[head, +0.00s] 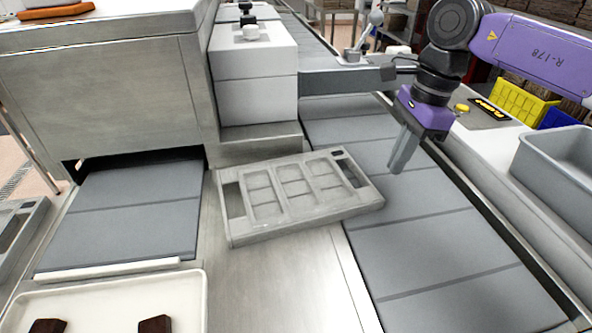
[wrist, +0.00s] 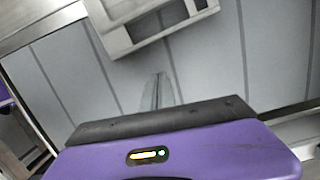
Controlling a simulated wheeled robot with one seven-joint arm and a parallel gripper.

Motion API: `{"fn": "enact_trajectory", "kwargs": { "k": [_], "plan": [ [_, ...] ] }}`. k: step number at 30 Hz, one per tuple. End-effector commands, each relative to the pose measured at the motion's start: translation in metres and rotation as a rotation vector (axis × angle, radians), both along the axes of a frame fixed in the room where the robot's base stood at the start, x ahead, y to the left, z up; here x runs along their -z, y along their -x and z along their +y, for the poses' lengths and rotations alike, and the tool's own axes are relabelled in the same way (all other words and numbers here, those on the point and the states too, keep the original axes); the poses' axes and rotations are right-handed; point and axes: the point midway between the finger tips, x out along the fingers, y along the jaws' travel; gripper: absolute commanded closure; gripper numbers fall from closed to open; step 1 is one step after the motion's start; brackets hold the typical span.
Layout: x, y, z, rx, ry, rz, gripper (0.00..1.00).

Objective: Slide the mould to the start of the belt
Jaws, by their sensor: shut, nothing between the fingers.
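The mould (head: 292,215) is a grey rectangular tray with several rectangular cavities. In the head view it lies tilted on the steel plate between the two belts, with its right end reaching over the edge of the right belt (head: 433,232). Part of the mould (wrist: 140,32) shows at the top of the wrist view. My gripper (head: 396,168) is shut and empty, just right of the mould's right end and over the right belt. In the wrist view the closed fingers (wrist: 158,80) point toward the mould, with a gap between. I cannot tell the fingertips' exact height.
A second belt (head: 125,215) comes out of a steel machine (head: 110,90) at left. A white tray (head: 110,305) with dark chocolate pieces is at front left. A grey bin (head: 560,160) stands on the right ledge, near a yellow crate (head: 520,103). The right belt's near part is clear.

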Motion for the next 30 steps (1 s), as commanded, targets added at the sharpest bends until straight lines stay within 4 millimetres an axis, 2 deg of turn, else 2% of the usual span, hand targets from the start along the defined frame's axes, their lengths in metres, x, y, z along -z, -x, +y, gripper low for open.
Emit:
{"fn": "enact_trajectory", "kwargs": {
  "k": [3, 21, 30],
  "plan": [
    [-0.001, 0.005, 0.025, -0.004, -0.001, 0.001, 1.00],
    [-0.002, 0.031, 0.141, -0.001, -0.003, 0.001, 1.00],
    [-0.001, 0.041, 0.190, 0.000, -0.003, 0.001, 1.00]
  ]
}}
